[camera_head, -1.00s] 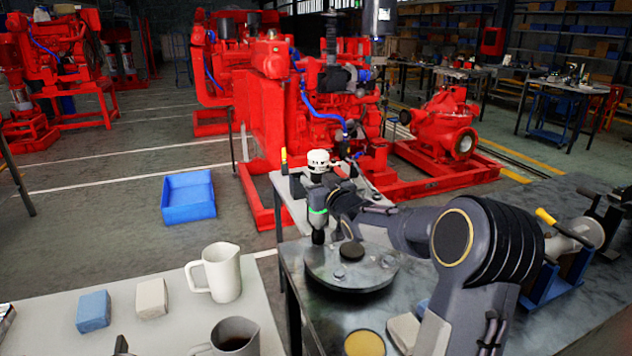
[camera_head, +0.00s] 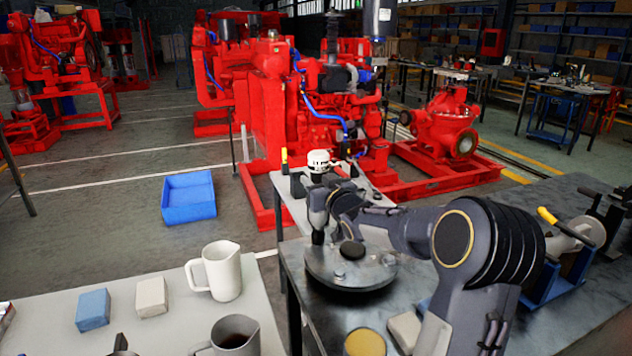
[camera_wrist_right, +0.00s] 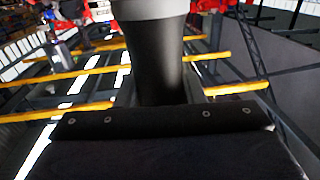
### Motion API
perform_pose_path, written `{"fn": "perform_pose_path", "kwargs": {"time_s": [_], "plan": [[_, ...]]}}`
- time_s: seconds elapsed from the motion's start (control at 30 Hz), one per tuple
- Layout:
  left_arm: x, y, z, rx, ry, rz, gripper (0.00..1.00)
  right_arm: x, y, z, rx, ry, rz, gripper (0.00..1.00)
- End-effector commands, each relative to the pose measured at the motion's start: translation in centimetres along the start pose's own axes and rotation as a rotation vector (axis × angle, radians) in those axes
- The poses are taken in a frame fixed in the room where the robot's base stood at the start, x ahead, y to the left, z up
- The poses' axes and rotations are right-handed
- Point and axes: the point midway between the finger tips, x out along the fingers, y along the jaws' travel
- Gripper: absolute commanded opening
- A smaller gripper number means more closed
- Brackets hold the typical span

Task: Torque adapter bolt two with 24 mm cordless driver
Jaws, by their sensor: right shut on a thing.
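The adapter (camera_head: 350,279) is a round dark steel disc lying on the metal bench. Bolt heads show on it at the front (camera_head: 340,268) and at the right (camera_head: 389,260), with a dark round boss (camera_head: 352,249) near its middle. My right gripper (camera_head: 338,200) is shut on the grey and black cordless driver (camera_head: 317,215). The driver is upright, its dark socket pointing down at the disc's far left part. The bolt under the socket is hidden, so I cannot tell how it is seated. In the right wrist view the driver's black body (camera_wrist_right: 155,60) stands at the jaw.
A white-topped device (camera_head: 319,160) stands close behind the driver. A yellow-topped round item (camera_head: 364,343) is on the bench in front. The white table at left holds a white jug (camera_head: 221,271), a mug (camera_head: 235,338) and blocks (camera_head: 92,310). A blue bin (camera_head: 188,197) is on the floor.

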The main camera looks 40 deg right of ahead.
Motion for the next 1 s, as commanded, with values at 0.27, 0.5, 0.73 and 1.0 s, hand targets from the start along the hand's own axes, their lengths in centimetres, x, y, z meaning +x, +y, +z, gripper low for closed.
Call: {"fn": "perform_pose_path", "kwargs": {"time_s": [0.27,0.5,0.73,1.0], "plan": [[-0.4,0.2,-0.2,0.000,0.000,0.000,0.52,0.0,0.2,-0.1,-0.002,-0.010,0.003,0.00],[-1.4,0.7,-0.7,0.000,0.000,0.000,0.52,0.0,0.1,-2.0,-0.003,-0.005,0.003,0.00],[-2.4,1.1,-1.2,0.000,0.000,0.000,0.52,0.0,0.1,-3.7,-0.002,-0.001,0.001,0.00],[-3.5,1.6,-1.8,0.000,0.000,0.000,0.52,0.0,0.0,-5.5,-0.002,0.001,0.000,0.00]]}}
